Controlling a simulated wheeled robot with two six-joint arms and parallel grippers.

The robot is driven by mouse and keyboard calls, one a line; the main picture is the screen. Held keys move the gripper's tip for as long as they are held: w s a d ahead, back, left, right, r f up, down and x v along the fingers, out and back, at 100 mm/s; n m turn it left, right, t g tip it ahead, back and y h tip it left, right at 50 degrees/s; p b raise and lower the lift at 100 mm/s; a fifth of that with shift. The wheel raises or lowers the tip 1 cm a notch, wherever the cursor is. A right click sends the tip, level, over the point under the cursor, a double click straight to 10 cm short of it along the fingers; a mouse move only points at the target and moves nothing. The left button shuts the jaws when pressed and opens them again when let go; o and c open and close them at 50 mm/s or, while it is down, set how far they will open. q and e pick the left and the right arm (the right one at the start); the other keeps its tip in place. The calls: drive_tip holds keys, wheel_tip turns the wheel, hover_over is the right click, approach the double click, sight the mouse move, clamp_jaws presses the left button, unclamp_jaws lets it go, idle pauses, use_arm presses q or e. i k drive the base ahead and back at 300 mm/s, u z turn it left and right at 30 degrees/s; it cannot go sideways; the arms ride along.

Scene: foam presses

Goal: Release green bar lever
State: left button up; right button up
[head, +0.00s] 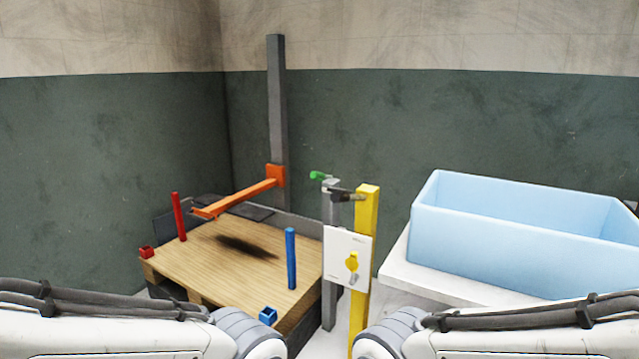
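A small green bar lever (319,175) sticks out to the left from the top of a grey post (329,260), at the centre of the head view. A dark fitting (346,195) joins the grey post top to a yellow post (364,270) on its right. My two arms come in along the bottom edge, left and right, well below and apart from the lever. Neither gripper shows in this view.
Left is a wooden platform (225,265) with a red post (179,217), a blue post (291,258) and an orange arm (240,197). Right is a light-blue bin (510,240) on a white table (400,273).

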sight(314, 176)
drive_tip(key=k, duration=0.55)
drive_tip(key=u, duration=0.9)
drive_tip(key=i, duration=1.7)
drive_tip(key=z, duration=0.75)
